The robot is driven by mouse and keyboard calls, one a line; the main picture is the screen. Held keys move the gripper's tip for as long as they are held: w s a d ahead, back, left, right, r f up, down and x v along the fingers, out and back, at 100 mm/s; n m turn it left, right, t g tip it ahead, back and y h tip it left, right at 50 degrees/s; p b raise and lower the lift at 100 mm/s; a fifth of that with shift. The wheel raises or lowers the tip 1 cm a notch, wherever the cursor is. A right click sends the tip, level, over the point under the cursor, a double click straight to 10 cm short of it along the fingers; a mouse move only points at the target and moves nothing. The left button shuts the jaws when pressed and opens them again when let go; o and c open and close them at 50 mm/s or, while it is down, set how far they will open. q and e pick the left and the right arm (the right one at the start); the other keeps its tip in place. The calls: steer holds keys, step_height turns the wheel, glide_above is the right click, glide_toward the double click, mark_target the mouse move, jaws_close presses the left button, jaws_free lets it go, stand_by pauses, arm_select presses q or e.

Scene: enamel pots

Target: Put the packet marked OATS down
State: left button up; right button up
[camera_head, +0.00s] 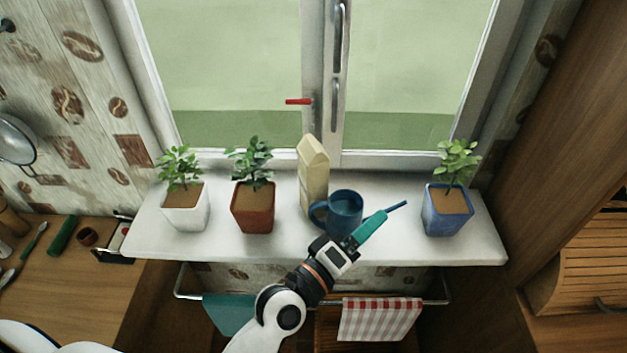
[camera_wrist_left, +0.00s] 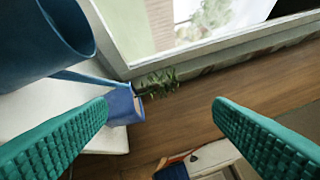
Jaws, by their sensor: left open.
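A tall cream packet (camera_head: 313,172) with a folded peaked top stands upright on the white windowsill (camera_head: 285,250). No lettering on it can be read. A blue enamel pot (camera_head: 345,211), with a loop at its left and a straight handle pointing right, stands in front of the packet and hides part of its lower side. My left gripper (camera_head: 373,226) is at the pot's front right, apart from the packet. In the left wrist view its teal fingers (camera_wrist_left: 163,108) are wide apart with nothing between them. The blue pot (camera_wrist_left: 40,40) shows there at upper left. My right gripper is not in view.
Plants in a white pot (camera_head: 186,215), a brown pot (camera_head: 253,212) and a blue planter (camera_head: 448,214) stand along the sill. The window is behind. A rail with a checked cloth (camera_head: 378,320) and a teal cloth (camera_head: 229,314) runs below. Sill before the blue planter is clear.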

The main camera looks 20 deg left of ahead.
mark_target(319, 173)
arm_select(q)
steer(key=w+a+r+n+t+y, duration=0.2)
steer(key=w+r+n+t+y, duration=0.15)
steer(key=n+y, duration=0.45)
steer(key=w+a+r+n+t+y, duration=0.2)
steer(key=r+n+t+y, duration=0.15)
steer(key=n, duration=0.75)
steer(key=w+a+f+n+g+y, duration=0.1)
steer(key=a+f+n+g+y, duration=0.1)
steer(key=n, duration=0.3)
steer(key=w+a+f+n+g+y, duration=0.2)
steer(key=n+g+y, duration=0.2)
steer(key=n, duration=0.2)
steer(key=w+a+f+n+g+y+p, duration=0.1)
steer(key=w+a+f+n+g+y, duration=0.1)
steer(key=n, duration=0.3)
steer(key=shift+w+a+f+g+y, duration=0.1)
steer(key=shift+a+f+g+y, duration=0.2)
steer(key=shift+a+g+y, duration=0.35)
steer(key=x, duration=0.6)
steer(key=shift+w+f+p, duration=0.15)
steer(key=shift+w+p, duration=0.05)
steer(key=shift+p, duration=0.15)
steer(key=shift+s+d, duration=0.1)
steer(key=shift+c, duration=0.4)
jaws_close()
